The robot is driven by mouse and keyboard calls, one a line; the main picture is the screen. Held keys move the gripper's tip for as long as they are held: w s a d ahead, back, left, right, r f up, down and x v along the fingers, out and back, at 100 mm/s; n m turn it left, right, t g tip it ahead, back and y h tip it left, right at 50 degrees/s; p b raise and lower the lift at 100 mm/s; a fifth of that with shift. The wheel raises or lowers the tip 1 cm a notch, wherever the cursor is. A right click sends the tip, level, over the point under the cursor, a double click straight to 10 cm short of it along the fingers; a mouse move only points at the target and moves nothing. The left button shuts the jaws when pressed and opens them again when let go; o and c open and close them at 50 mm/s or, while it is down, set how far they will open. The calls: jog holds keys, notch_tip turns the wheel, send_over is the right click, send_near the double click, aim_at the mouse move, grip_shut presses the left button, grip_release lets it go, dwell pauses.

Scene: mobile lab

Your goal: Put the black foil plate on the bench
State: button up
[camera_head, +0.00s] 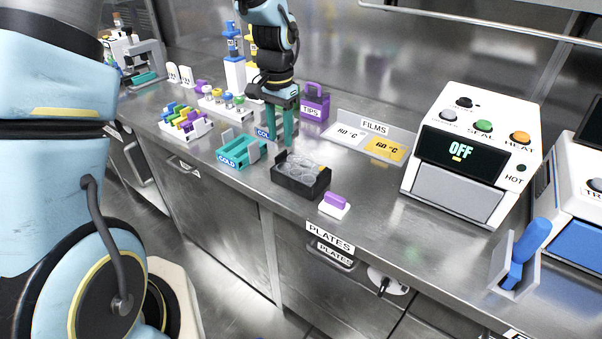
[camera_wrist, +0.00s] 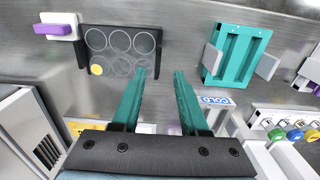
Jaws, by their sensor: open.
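A black-sided plate or holder (camera_head: 293,188) with several clear round wells sits on the steel bench (camera_head: 365,225), near its front edge. In the wrist view its black frame (camera_wrist: 82,50) is at upper left, with one well showing yellow. I cannot tell whether it is the black foil plate, and I see no clear foil on it. My gripper (camera_head: 280,140) points down over the bench just behind it. In the wrist view my gripper (camera_wrist: 160,75) has its teal fingers apart with nothing between them, to the right of and below the wells.
A teal COLD block (camera_head: 240,152) stands left of the wells. A white block with a purple top (camera_head: 335,205) is to their right. Film cards (camera_head: 385,148), a purple TIPS box (camera_head: 315,103) and the sealer (camera_head: 468,150) stand behind and right. Bare bench lies before the sealer.

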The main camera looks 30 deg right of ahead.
aim_at(281, 153)
jog(key=shift+s+a+f+p, duration=0.1)
jog(key=shift+f+p, duration=0.1)
jog(key=shift+f, duration=0.55)
jog(key=shift+s+d+f+p, duration=0.1)
jog(key=shift+f+p, duration=0.1)
jog(key=shift+f, duration=0.5)
jog(key=shift+s+a+f+p, duration=0.1)
jog(key=shift+f+p, duration=0.1)
jog(key=shift+f, duration=0.55)
grip_shut()
